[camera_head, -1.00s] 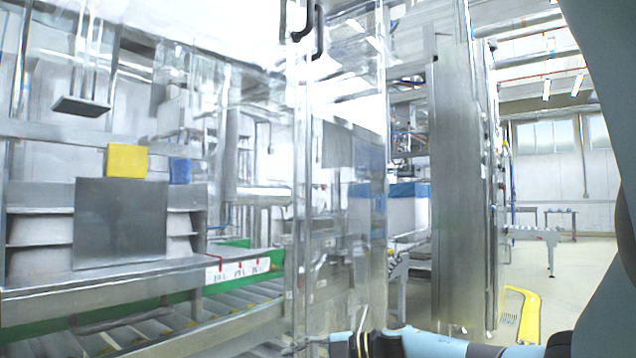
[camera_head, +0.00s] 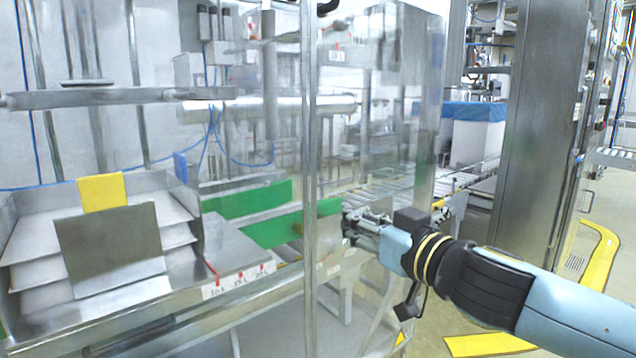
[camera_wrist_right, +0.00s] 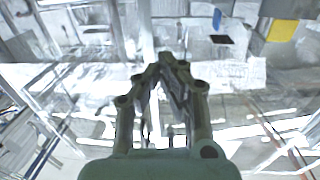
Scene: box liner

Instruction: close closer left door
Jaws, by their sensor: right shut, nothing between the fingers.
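A clear door panel (camera_head: 408,75) with a metal edge post (camera_head: 309,170) stands in the middle of the head view. It appears to stand open, angled away from the machine front. My right gripper (camera_head: 352,214) is in front of the see-through panel, a little right of the post. Its fingers are shut and empty; whether they touch the panel I cannot tell. In the right wrist view the shut gripper (camera_wrist_right: 170,62) points toward blurred, see-through surfaces. The left gripper is in neither view.
Grey trays with a yellow block (camera_head: 102,192) and a metal plate (camera_head: 112,248) are at the left. A green conveyor guide (camera_head: 245,200) runs behind the panel. A steel column (camera_head: 540,130) stands at the right. Yellow floor rails (camera_head: 597,262) lie by open floor.

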